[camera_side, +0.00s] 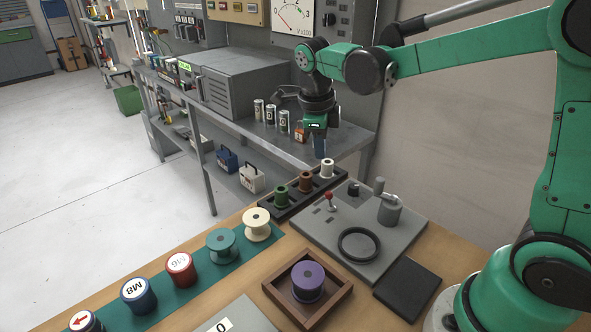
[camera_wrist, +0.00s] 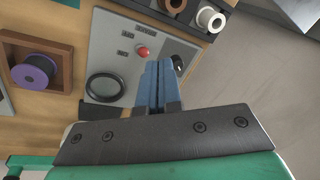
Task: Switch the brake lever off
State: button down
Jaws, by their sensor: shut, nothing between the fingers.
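The brake lever is a small lever with a red knob (camera_side: 328,196) on the grey panel (camera_side: 318,230). In the wrist view its red knob (camera_wrist: 143,52) shows from above, beside small dark label plates (camera_wrist: 125,35) that I cannot read. Which way the lever leans is hard to tell. My gripper (camera_side: 319,150) points down above the far part of the panel, higher than the lever. In the wrist view its blue fingers (camera_wrist: 159,68) are together and empty, just right of the red knob. They appear apart from it, though the height gap is unclear.
On the panel are a black ring (camera_side: 359,244) and a crank on a grey post (camera_side: 389,208). A dark rack (camera_side: 304,190) with several spools runs along the panel's far-left edge. A purple spool (camera_side: 308,281) sits in a wooden tray (camera_side: 284,296). A black pad (camera_side: 407,288) lies nearby.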

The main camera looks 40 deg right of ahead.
jog(key=shift+w+a+r, duration=0.2)
jog(key=shift+w+r, duration=0.4)
jog(key=shift+r, duration=0.3)
jog(key=s+a+n+t+y, duration=0.1)
jog(key=s+n, duration=0.4)
jog(key=n, duration=0.9)
jog(key=s+a+n+t+y, duration=0.1)
jog(key=s+a+n+t, duration=0.2)
jog(key=n, duration=1.2)
jog(key=s+t, duration=0.2)
jog(key=shift+a+f+t, duration=0.25)
jog(key=shift+t, duration=0.15)
